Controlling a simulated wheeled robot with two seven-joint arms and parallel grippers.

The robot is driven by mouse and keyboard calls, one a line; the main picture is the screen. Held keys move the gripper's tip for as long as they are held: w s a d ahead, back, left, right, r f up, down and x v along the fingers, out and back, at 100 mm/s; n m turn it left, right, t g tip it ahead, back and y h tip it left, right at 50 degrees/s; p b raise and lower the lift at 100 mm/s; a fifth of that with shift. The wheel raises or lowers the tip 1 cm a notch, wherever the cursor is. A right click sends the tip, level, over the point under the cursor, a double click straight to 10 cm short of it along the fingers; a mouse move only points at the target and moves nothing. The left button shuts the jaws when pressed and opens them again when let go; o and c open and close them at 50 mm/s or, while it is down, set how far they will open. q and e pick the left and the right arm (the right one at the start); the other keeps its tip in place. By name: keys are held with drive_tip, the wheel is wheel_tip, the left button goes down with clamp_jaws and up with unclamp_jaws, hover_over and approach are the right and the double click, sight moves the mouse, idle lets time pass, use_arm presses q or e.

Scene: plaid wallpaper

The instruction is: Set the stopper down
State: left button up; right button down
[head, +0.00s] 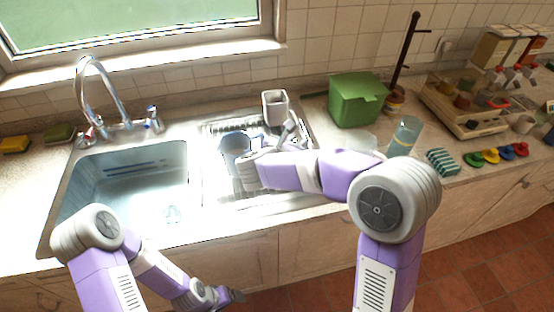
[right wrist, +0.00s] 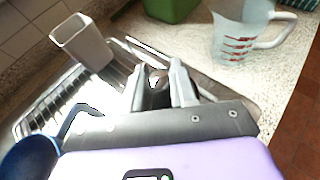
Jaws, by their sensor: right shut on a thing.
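My right gripper (head: 291,126) is over the drainboard beside the sink, just right of a grey square cup. In the right wrist view its two fingers (right wrist: 162,82) are shut on a small dark thing, which I take to be the stopper (right wrist: 153,93). The fingers hide much of it, and I cannot make it out in the head view. Whether it touches the drainboard below is unclear. My left gripper (head: 232,297) hangs low in front of the counter, away from these things; its finger opening is not clear.
The grey cup (head: 275,108) and a blue round item (head: 236,147) are on the drainboard (head: 220,200). The sink basin (head: 125,185) is at left. A green box (head: 357,100), a clear measuring jug (right wrist: 240,30) and a wooden rack (head: 455,112) stand right. Counter between jug and drainboard looks clear.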

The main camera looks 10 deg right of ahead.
wheel_tip(320, 180, down, 7)
drive_tip(key=shift+f+b, duration=0.15)
drive_tip(key=shift+b, duration=0.6)
drive_tip(key=shift+f+b, duration=0.25)
drive_tip(key=shift+b, duration=0.05)
drive_tip(key=c, duration=0.9)
unclamp_jaws()
drive_tip(key=shift+r, duration=0.1)
